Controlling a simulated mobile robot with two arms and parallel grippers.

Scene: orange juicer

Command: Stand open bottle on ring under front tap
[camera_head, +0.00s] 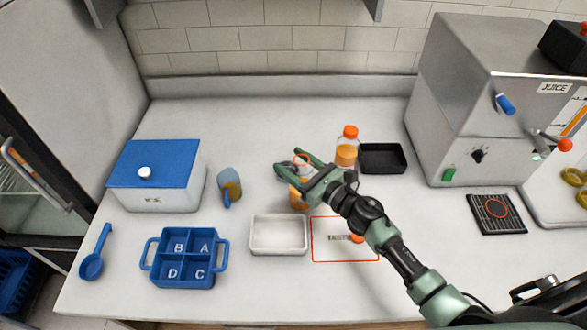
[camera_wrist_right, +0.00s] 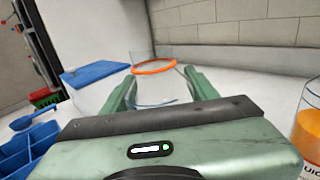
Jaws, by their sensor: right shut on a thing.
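The open bottle (camera_head: 299,198) stands upright in my right gripper, with orange juice low in it and an orange ring at its top. In the right wrist view its clear wall and orange rim (camera_wrist_right: 153,67) show between the two fingers. My right gripper (camera_head: 297,174) is shut on it and hides part of its middle. I cannot tell whether its base touches the counter. The red ring (camera_head: 495,208) is on a black drip mat at the right, below the juicer (camera_head: 455,100). The juicer's front has a tap with a red knob (camera_head: 565,145). My left gripper is not in view.
A capped juice bottle (camera_head: 347,153) and a black tray (camera_head: 382,158) stand behind my right arm. The back counter is clear.

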